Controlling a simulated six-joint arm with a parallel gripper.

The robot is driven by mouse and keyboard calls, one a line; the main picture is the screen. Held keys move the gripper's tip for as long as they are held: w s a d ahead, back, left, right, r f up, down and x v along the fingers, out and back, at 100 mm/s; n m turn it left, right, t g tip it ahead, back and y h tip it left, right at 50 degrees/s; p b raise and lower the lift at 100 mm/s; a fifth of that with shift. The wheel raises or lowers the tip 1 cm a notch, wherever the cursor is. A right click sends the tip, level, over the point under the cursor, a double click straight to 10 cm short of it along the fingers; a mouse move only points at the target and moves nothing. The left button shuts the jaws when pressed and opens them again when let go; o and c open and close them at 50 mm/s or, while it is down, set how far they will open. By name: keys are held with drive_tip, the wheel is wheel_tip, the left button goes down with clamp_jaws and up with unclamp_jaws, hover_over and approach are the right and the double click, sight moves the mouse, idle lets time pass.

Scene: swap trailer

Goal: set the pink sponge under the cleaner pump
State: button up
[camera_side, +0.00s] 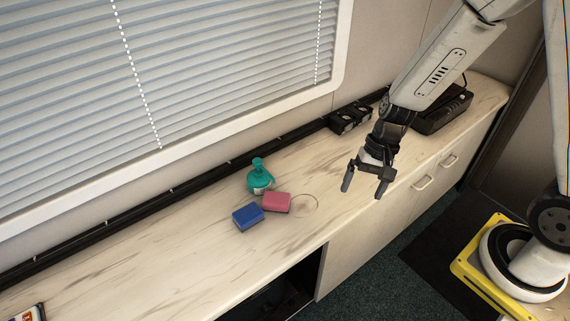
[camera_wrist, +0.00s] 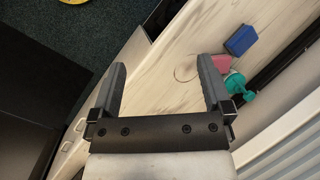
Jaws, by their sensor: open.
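The pink sponge (camera_side: 276,202) lies flat on the wooden counter, right of the blue sponge (camera_side: 248,217) and just in front of the teal cleaner pump bottle (camera_side: 260,178). The bottle stands upright. In the wrist view the pink sponge (camera_wrist: 221,63) is partly hidden behind a finger, with the blue sponge (camera_wrist: 240,40) and the pump bottle (camera_wrist: 235,85) beside it. My gripper (camera_side: 363,186) is open and empty, up and to the right of the sponges in the side view. Its two fingers (camera_wrist: 161,82) show wide apart in the wrist view.
A thin ring mark (camera_side: 305,206) lies on the counter (camera_side: 170,257) right of the pink sponge. Black devices (camera_side: 350,118) stand at the back. A dark rail runs along the wall below the window blinds (camera_side: 150,90). The counter's left part is mostly clear.

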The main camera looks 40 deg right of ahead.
drive_tip(key=s+d+r+n+t+h, duration=0.2)
drive_tip(key=d+r+n+t+h, duration=0.1)
drive_tip(key=r+n, duration=0.3)
drive_tip(key=shift+d+r+n+h, duration=0.2)
drive_tip(key=shift+d+n+h, duration=0.3)
drive_tip(key=shift+n+h, duration=0.3)
